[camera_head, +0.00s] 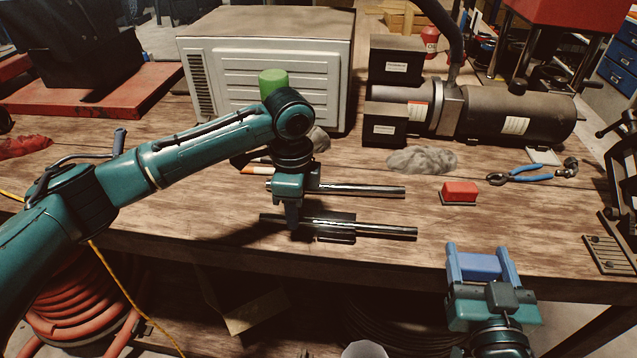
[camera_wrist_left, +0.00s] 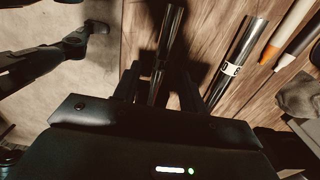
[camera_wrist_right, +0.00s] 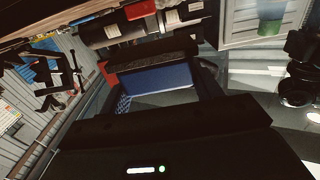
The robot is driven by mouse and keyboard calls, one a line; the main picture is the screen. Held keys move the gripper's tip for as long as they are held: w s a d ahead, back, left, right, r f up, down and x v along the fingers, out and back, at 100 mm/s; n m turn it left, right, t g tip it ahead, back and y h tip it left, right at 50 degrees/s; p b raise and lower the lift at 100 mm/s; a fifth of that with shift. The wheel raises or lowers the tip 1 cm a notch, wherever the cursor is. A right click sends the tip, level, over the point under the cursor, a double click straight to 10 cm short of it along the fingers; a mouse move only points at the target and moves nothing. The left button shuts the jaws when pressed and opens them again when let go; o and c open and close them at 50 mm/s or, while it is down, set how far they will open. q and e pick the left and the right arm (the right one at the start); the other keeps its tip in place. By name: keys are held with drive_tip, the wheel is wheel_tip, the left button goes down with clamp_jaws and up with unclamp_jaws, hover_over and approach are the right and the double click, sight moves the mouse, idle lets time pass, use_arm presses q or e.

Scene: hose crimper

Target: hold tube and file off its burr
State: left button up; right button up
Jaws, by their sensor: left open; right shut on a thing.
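Two metal tubes lie near the table's front edge in the head view. The nearer tube (camera_head: 390,231) lies along a dark low holder (camera_head: 338,238); the farther tube (camera_head: 365,190) is behind it. My left gripper (camera_head: 293,224) is open, pointing down over the nearer tube's left part. In the left wrist view the nearer tube (camera_wrist_left: 166,55) runs between the open fingers; the labelled tube (camera_wrist_left: 238,55) lies to the right, outside them. My right gripper (camera_head: 480,262) is shut on a blue block (camera_wrist_right: 155,82), with a dark, rough-looking face, in front of the table edge.
A red block (camera_head: 460,192) lies right of the tubes, with blue-handled pliers (camera_head: 524,174) beyond. A grey rag (camera_head: 421,160), the crimping machine (camera_head: 500,110) and a white cabinet (camera_head: 265,65) stand behind. Table between the tubes and red block is clear.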

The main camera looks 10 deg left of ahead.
use_arm(q)
drive_tip(key=shift+f, duration=1)
clamp_jaws()
idle(0.8)
